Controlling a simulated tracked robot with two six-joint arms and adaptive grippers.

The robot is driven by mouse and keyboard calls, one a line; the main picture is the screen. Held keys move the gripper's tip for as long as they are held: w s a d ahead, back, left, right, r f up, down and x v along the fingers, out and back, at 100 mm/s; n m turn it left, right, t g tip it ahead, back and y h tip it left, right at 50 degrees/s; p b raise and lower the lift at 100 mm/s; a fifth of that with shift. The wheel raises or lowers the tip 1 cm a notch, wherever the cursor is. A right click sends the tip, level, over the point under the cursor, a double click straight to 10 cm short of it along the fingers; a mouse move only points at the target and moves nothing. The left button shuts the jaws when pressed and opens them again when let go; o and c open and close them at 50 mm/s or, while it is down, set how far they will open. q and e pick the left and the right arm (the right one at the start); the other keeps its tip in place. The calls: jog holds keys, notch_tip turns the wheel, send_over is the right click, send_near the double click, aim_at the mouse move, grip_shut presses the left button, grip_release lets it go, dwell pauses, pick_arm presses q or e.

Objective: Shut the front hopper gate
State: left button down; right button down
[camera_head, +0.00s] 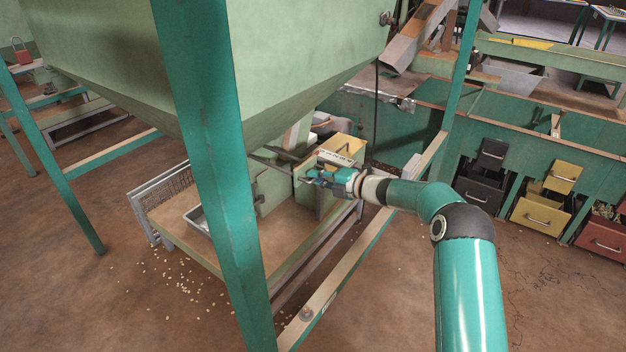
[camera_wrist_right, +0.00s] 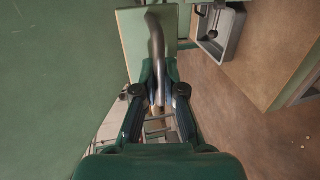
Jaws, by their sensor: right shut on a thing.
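The big pale green hopper (camera_head: 290,50) hangs from teal legs and narrows downward. Under it is a green gate assembly (camera_head: 270,188), and a green plate of it shows in the right wrist view (camera_wrist_right: 136,42). A curved grey metal handle (camera_wrist_right: 157,38) runs down from this plate between the fingers of my right gripper (camera_wrist_right: 159,82). My right gripper (camera_head: 310,174) is shut on the handle, reaching in from the right under the hopper. How far the gate stands open is hard to tell. My left gripper is out of view.
A metal tray (camera_head: 198,220) sits on the wooden shelf below the hopper, and shows in the right wrist view (camera_wrist_right: 232,38). A teal leg (camera_head: 215,170) stands left of my arm. Nuts lie scattered on the floor.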

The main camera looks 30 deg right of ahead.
jog(key=c, duration=1.3)
grip_release()
jog(key=shift+w+a+f, duration=0.15)
jog(key=shift+w+f, duration=0.05)
jog(key=shift+f, duration=0.05)
jog(key=shift+o, duration=0.2)
jog(key=shift+r, duration=0.15)
jog(key=shift+s, duration=0.1)
jog(key=v, duration=1.2)
